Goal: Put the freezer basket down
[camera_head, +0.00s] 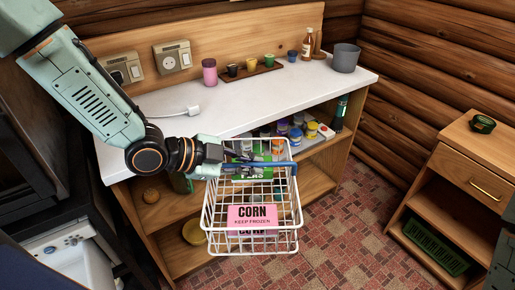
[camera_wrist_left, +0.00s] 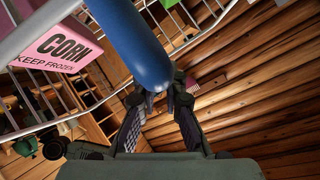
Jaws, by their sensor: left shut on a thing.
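The freezer basket (camera_head: 287,213) is a white wire basket with a pink "CORN KEEP FROZEN" label on its front. It hangs in the air in front of the counter. My left gripper (camera_head: 240,164) is shut on its blue handle (camera_head: 268,165). In the left wrist view the gripper's fingers (camera_wrist_left: 160,100) close on the blue handle (camera_wrist_left: 135,35), with the pink label (camera_wrist_left: 62,46) to the left. Pink and green packs show inside the basket. My right gripper is not in view.
A white counter (camera_head: 225,108) holds a grey pot (camera_head: 346,57), a pink jar (camera_head: 209,72), a tray of small cups and a white cable. Open shelves below hold several jars. A nightstand (camera_head: 470,165) stands at right. Red patterned floor (camera_head: 345,235) between is clear.

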